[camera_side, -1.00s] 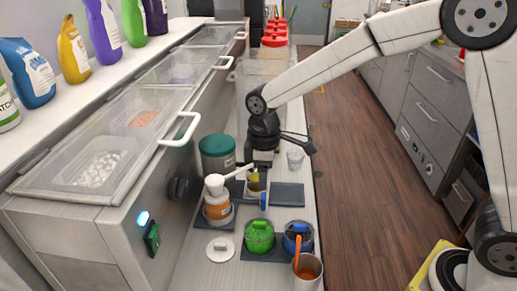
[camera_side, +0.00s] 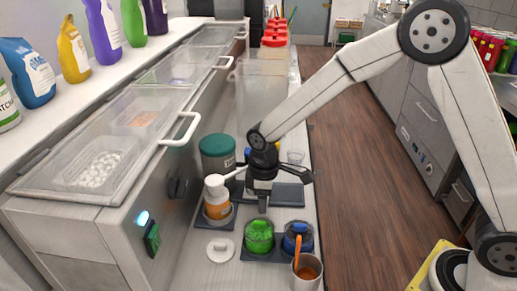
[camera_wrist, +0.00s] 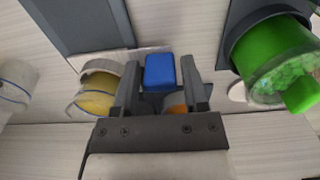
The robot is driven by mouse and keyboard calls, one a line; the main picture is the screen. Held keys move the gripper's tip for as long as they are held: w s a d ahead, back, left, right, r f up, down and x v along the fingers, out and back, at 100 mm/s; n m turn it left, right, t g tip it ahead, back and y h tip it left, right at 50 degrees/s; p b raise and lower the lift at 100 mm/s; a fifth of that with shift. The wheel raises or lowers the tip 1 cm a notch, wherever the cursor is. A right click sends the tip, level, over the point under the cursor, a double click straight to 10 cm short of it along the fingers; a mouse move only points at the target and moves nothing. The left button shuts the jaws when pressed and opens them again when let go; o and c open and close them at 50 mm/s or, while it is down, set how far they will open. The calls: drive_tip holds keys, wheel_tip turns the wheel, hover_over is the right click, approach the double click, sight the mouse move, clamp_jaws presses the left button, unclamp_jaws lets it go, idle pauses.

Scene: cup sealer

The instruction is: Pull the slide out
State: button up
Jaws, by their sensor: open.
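The slide's blue handle (camera_wrist: 160,72) shows in the wrist view, directly between the two fingers of my gripper (camera_wrist: 160,64). The fingers are open, one on each side of the handle; I cannot tell whether they touch it. A cup with yellow content (camera_wrist: 97,92) sits just left of the fingers in the wrist view, partly under a pale curved rim. In the side view my gripper (camera_side: 263,206) points down behind the green jar, and it hides the handle and most of the sealer. A small orange piece (camera_wrist: 175,102) shows behind the handle, partly covered by the gripper.
A green-lidded jar (camera_side: 260,236) and a blue-lidded jar (camera_side: 298,238) stand close in front of my gripper. An orange-labelled pump bottle (camera_side: 217,205) stands to its left. A white lid (camera_side: 220,249) lies on the counter, and a cup with an orange spoon (camera_side: 307,272) stands nearest.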

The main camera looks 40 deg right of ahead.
clamp_jaws()
idle(1.5)
